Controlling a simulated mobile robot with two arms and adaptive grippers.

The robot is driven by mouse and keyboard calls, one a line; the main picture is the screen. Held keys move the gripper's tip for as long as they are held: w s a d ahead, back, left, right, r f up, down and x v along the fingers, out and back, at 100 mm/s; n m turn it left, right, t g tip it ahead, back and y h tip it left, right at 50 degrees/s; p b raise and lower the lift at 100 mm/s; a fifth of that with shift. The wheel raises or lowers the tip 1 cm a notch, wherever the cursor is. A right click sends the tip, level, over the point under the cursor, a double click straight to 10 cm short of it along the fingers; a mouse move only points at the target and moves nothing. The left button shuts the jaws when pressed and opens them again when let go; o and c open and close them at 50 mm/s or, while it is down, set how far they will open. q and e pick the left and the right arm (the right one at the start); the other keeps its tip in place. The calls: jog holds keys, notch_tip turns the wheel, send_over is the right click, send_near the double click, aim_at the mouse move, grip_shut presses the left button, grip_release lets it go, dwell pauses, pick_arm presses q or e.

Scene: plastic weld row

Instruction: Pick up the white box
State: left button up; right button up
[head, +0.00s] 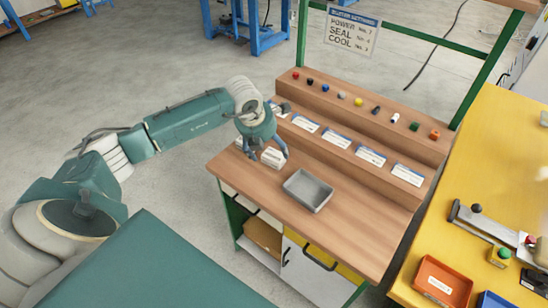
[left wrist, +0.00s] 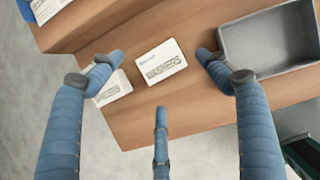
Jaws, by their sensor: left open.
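A white box (head: 273,158) with printed lettering stands on the wooden bench, left of the grey tray. In the left wrist view the white box (left wrist: 162,62) reads "WASHERS" and lies between my spread fingers. A second white box (left wrist: 114,88) sits just left of it, partly hidden by my left-hand finger; in the head view it is mostly hidden behind the gripper. My left gripper (head: 269,152) is open and empty, above the box with its fingers pointing down. Whether any finger touches a box, I cannot tell. My right gripper is in neither view.
The grey tray (head: 308,190) is empty, close to the right of the box. A yellow table (head: 490,170) with an orange bin (head: 443,283) stands right. The bench's front right is clear.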

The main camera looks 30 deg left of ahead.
aim_at(274, 155)
pick_arm(q)
jog(key=shift+p+x, duration=0.7)
jog(key=shift+x, duration=2.05)
jog(key=c, duration=1.4)
